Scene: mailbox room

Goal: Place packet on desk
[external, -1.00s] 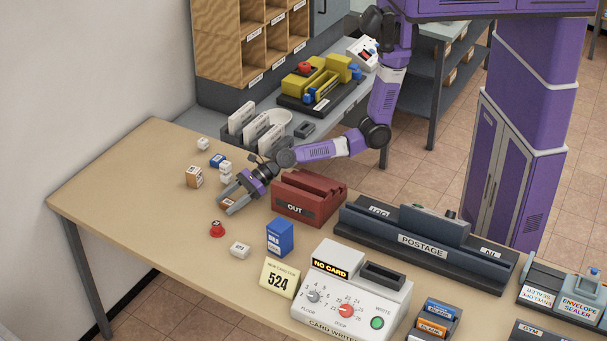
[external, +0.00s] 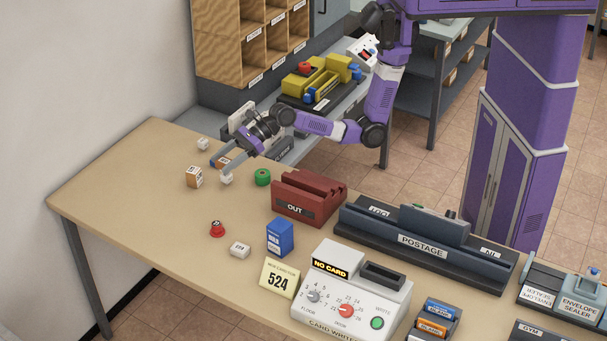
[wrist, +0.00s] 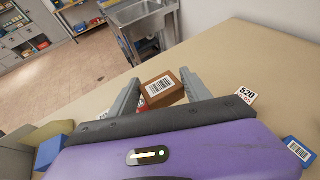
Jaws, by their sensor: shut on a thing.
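My gripper (external: 224,161) is over the far left part of the desk (external: 140,215), in front of the white card holders. It is shut on a small brown packet (wrist: 165,88) with a white barcode label. In the wrist view the packet sits between the two grey fingertips, slightly tilted. In the external view the packet is mostly hidden by the fingers. I cannot tell exactly how high it is above the desk.
Close by on the desk are a white box (external: 226,179), a tan box (external: 194,177) and a green round item (external: 262,177). The red OUT tray (external: 305,198) stands to the right. A red item (external: 217,229) sits nearer the front. The left front desk area is clear.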

